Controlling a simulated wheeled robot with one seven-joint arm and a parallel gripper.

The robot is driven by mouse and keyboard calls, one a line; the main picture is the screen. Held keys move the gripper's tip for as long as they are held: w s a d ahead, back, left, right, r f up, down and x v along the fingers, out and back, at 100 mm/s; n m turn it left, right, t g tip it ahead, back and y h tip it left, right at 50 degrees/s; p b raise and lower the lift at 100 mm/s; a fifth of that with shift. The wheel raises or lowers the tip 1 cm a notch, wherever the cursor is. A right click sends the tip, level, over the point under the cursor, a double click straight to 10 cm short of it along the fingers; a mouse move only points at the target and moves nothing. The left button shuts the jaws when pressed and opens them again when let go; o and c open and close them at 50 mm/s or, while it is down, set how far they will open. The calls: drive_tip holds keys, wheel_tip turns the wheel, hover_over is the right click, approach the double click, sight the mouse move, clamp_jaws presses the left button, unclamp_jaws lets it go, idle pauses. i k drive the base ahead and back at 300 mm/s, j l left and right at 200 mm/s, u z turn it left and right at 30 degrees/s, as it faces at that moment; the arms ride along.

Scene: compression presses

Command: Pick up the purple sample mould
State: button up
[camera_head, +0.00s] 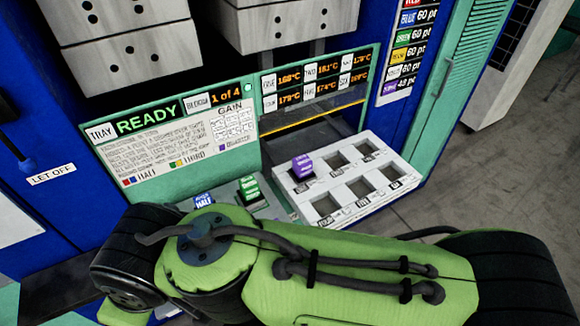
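The purple sample mould (302,165) is a small block with pale lettering. It sits at the back-left socket of the white tray (325,228), standing up above the tray's surface. The other sockets I can see in that tray look empty. My green and black arm lies across the bottom of the view, in front of the tray and the panel. My gripper is not in view, so I cannot see whether it holds anything.
A green block (249,188) and a blue block (203,201) marked HALF sit left of the tray, partly near my arm. A READY sign panel (170,140) stands behind them. Grey press blocks (120,45) hang above. Grey floor (480,170) is clear at right.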

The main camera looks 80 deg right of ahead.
sight(302, 172)
drive_tip(key=k+z, duration=0.2)
drive_tip(key=z, duration=2.5)
